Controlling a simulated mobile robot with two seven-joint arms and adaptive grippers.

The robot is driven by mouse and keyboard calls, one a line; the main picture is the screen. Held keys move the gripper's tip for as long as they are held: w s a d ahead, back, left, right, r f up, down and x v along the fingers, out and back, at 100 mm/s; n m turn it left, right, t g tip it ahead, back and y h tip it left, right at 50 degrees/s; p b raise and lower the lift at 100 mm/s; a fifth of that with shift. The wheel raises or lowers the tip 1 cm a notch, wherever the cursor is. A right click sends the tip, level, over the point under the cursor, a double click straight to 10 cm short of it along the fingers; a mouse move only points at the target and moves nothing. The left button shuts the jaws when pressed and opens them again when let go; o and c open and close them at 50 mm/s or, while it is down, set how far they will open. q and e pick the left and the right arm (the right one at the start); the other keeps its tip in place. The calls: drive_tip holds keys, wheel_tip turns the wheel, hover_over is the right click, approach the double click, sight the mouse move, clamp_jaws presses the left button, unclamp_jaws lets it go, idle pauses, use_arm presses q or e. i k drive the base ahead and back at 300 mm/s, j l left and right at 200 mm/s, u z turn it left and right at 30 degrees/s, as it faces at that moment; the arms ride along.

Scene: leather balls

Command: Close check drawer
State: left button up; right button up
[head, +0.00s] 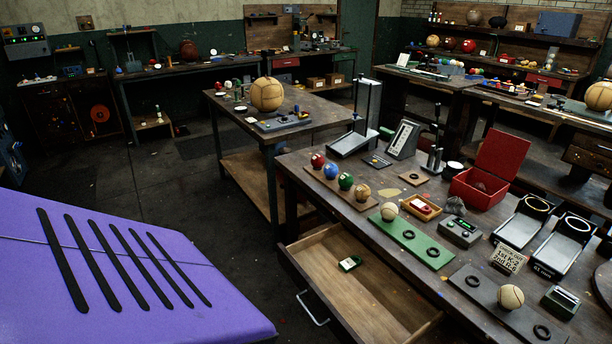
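The wooden drawer (352,288) is pulled out from the front of the dark workbench (300,178), at the lower middle of the head view. A small green and white item (350,263) lies inside near its back; the rest of the visible drawer floor is bare. A pale metal handle (313,309) is on the drawer's front, at its lower left side. The drawer's far right end is cut off by the bottom of the picture. Neither of my grippers is in view.
The bench top holds a red open box (488,172), several balls such as a blue ball (331,170), a green board (410,238) and a dark board (500,305). A second table (262,135) stands behind. Dark floor (210,200) is open left of the drawer.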

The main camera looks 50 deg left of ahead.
sight(374, 303)
drive_tip(key=j, duration=0.45)
drive_tip(key=i+j+u, duration=0.15)
drive_tip(key=j, duration=0.8)
drive_tip(key=i+j+u, duration=0.15)
drive_tip(key=j, duration=0.3)
drive_tip(key=k+l+u, duration=0.1)
drive_tip(key=k, duration=0.8)
